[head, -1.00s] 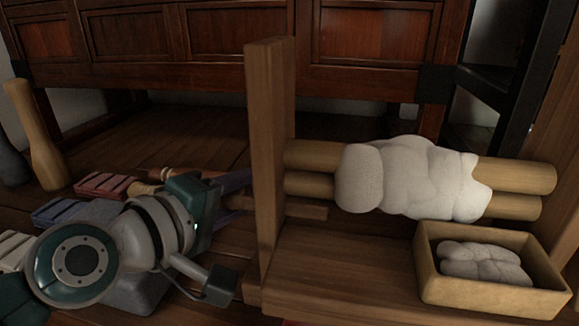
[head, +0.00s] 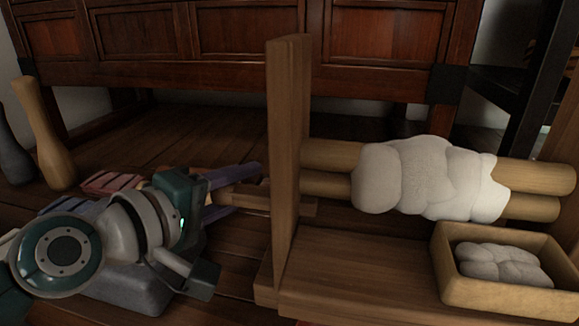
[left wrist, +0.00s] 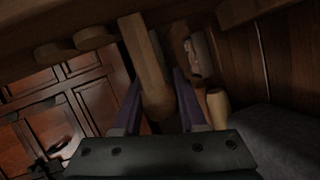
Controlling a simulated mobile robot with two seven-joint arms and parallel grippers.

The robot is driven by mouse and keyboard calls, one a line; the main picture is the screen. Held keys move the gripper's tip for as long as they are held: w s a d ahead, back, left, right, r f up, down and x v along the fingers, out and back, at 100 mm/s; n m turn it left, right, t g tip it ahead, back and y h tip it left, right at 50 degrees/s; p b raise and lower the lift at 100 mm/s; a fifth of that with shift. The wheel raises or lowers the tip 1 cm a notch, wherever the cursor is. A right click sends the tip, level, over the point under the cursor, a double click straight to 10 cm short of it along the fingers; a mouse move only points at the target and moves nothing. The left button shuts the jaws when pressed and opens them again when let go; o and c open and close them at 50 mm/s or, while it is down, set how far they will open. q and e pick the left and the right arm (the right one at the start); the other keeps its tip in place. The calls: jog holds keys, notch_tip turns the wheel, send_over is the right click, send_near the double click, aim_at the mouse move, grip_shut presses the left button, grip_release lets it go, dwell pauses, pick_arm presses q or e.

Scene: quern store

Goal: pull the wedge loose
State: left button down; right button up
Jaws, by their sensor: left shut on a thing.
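The wedge (head: 252,200) is a light wooden bar running through the tall upright post (head: 288,150) of the wooden frame. A short end of it sticks out on the post's right side and a longer part on its left. My left gripper (head: 243,190) is left of the post, its purple fingers shut on the wedge's left part. In the left wrist view the wedge (left wrist: 143,55) runs down between the two fingers (left wrist: 157,85). My right gripper is not in view.
Two wooden rollers (head: 540,177) wrapped in a white lumpy bundle (head: 425,175) extend right from the post. A wooden box (head: 500,297) with white lumps stands at the lower right. A dark cabinet (head: 240,50) is behind.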

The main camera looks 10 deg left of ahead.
aim_at(212, 196)
pick_arm(q)
jog(key=c, duration=0.9)
grip_release()
jog(key=shift+a+f, duration=0.1)
jog(key=o, duration=0.4)
jog(key=shift+a, duration=0.25)
jog(key=shift+o, duration=0.2)
jog(key=shift+d, duration=0.2)
jog(key=shift+s, duration=0.1)
jog(key=p+v, duration=0.3)
jog(key=v, duration=0.5)
jog(key=shift+s+a, duration=0.15)
jog(key=shift+s, duration=0.05)
jog(key=shift+s+a+r+p, duration=0.25)
jog(key=shift+s+r+p, duration=0.1)
jog(key=shift+s, duration=0.25)
